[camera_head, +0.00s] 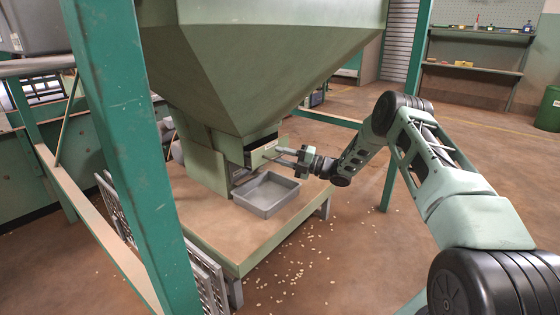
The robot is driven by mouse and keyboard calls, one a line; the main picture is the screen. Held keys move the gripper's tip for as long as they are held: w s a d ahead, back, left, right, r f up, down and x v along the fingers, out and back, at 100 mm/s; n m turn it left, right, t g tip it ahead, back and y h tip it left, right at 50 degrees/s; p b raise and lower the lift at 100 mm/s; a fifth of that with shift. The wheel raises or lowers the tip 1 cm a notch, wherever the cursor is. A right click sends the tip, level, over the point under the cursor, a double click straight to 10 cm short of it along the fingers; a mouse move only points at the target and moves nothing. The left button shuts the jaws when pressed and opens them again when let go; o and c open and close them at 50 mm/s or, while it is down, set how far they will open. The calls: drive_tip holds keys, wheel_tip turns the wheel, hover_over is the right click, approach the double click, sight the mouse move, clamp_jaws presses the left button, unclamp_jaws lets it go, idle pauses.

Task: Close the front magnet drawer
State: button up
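The large green hopper (262,70) narrows to an outlet housing (205,160) that stands on a low platform. A drawer front with a pale label (269,146) shows on the right side of the outlet and stands out from the housing, with a dark gap to its left. I cannot tell exactly how far out it is. My gripper (281,156) is right beside the drawer front, above the tray's back edge. Its fingers are small and overlap the drawer, so contact and finger spacing cannot be told.
A grey metal tray (267,210) sits on the tan platform (215,225) under the outlet. A green post (130,150) stands in the left foreground, another (398,160) behind my arm. Nuts lie scattered on the floor (290,275). Shelves (470,70) are far off at right.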

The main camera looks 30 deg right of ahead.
sight(271, 152)
drive_tip(key=shift+w+a+r, duration=0.1)
drive_tip(key=shift+w+a, duration=0.25)
drive_tip(key=shift+w, duration=0.05)
clamp_jaws()
drive_tip(key=shift+w+a+b, duration=0.35)
drive_tip(key=shift+w+b, duration=0.2)
drive_tip(key=shift+w, duration=0.35)
drive_tip(key=shift+w+a+b, duration=0.3)
drive_tip(key=shift+w+b, duration=0.2)
drive_tip(key=shift+w, duration=0.5)
unclamp_jaws()
drive_tip(key=shift+a, duration=0.1)
